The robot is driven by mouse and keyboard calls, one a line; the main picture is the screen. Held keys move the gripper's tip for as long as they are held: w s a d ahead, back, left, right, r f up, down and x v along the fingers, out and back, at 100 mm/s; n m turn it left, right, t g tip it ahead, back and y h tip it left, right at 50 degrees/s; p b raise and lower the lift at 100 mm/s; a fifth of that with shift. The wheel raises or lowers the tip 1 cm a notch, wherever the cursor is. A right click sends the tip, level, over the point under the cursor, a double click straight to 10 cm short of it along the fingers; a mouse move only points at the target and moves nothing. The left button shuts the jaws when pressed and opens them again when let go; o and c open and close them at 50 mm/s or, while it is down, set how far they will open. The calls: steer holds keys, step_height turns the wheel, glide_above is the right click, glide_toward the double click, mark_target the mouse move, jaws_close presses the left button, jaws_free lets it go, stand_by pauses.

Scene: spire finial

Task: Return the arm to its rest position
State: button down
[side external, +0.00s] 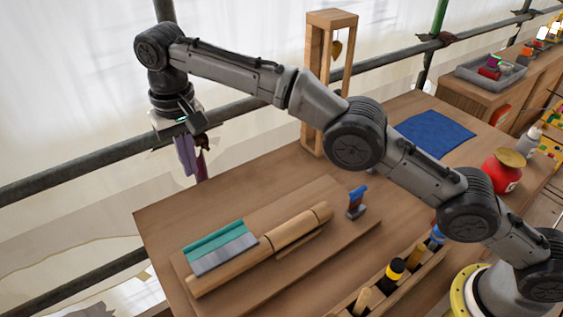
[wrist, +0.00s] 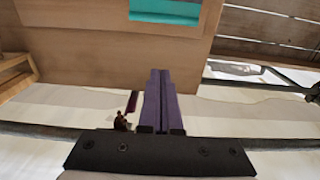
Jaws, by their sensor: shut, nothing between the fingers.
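My gripper (side external: 188,168) hangs at the end of my raised arm, beyond the far left edge of the wooden table (side external: 150,222). Its purple fingers point down and lie together with nothing between them. They also show shut in the wrist view (wrist: 160,85). A small dark brown piece (side external: 203,142) with a purple lower part is just beside the fingers. It shows left of the fingers in the wrist view (wrist: 121,122); I cannot tell what bears it.
Dark scaffold poles (side external: 100,170) run behind the gripper. A wooden frame (side external: 313,100) stands at the table's back. A board holds a wooden roller (side external: 290,230) and a teal-and-grey block (side external: 220,248).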

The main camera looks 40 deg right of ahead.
steer(key=s+d+r+m+t, duration=0.1)
steer(key=d+r+m+t, duration=0.1)
steer(key=d+r, duration=1.4)
steer(key=s+d+r+m+t, duration=0.1)
steer(key=s+d+r+t, duration=0.1)
steer(key=s+d+r, duration=0.8)
steer(key=s+d+f, duration=0.3)
steer(key=s+d, duration=0.1)
steer(key=s, duration=0.4)
steer(key=s+d+f, duration=0.4)
steer(key=s, duration=0.3)
steer(key=s+d+f+n, duration=0.1)
steer(key=s+f, duration=0.3)
steer(key=f, duration=0.3)
steer(key=s+f+n+t, duration=0.1)
steer(key=s+f, duration=0.3)
steer(key=f, duration=0.4)
steer(key=shift+d+n, duration=0.35)
steer(key=shift+n, duration=0.15)
